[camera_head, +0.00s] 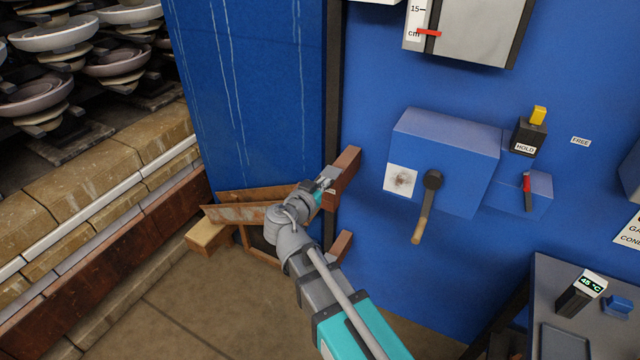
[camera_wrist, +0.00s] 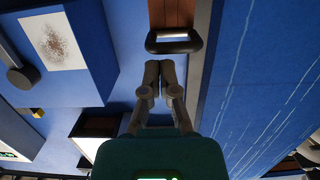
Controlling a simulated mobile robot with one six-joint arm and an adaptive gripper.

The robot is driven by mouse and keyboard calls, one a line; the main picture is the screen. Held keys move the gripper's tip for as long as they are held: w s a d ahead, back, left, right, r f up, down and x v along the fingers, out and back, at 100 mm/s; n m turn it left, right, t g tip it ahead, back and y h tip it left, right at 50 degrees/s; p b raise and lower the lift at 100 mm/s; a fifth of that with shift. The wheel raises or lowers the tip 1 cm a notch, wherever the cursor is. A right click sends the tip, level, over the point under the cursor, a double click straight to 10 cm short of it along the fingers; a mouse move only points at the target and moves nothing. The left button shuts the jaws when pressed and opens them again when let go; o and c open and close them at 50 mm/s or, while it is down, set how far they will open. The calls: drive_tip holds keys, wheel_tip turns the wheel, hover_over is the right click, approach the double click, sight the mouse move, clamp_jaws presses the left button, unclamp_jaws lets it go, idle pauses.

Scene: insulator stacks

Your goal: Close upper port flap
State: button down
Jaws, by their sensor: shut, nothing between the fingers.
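A brown, wood-like upper flap (camera_head: 347,165) stands out from the blue wall beside the dark vertical post in the head view. A similar lower brown piece (camera_head: 341,246) stands out below it. My gripper (camera_head: 326,183) is right at the upper flap; whether it touches is unclear. In the wrist view my gripper (camera_wrist: 160,70) is shut and empty, its fingertips together. Just beyond them is a brown panel with a black bar handle (camera_wrist: 174,42); I cannot tell for certain which flap it is. The arm and gripper hide part of the upper flap's surroundings.
A blue box (camera_head: 445,155) with a hanging lever (camera_head: 427,205) juts out to the right of the flap. A gauge panel (camera_head: 470,30) is above. Brown boards (camera_head: 240,213) lie low behind the arm. A grey bench (camera_head: 555,275) stands at the lower right.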

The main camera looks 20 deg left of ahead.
drive_tip(key=shift+s+a+f+b, duration=0.1)
drive_tip(key=shift+s+f+b, duration=0.2)
drive_tip(key=shift+f+b, duration=0.35)
drive_tip(key=shift+s+f, duration=0.1)
drive_tip(key=shift+r, duration=0.2)
wheel_tip(320, 180, up, 4)
drive_tip(key=p, duration=0.5)
drive_tip(key=s+a+f+b, duration=0.1)
drive_tip(key=s+f+b, duration=0.3)
drive_tip(key=s, duration=0.5)
drive_tip(key=shift+f+b, duration=0.35)
drive_tip(key=shift+b, duration=0.4)
drive_tip(key=shift+a, duration=0.1)
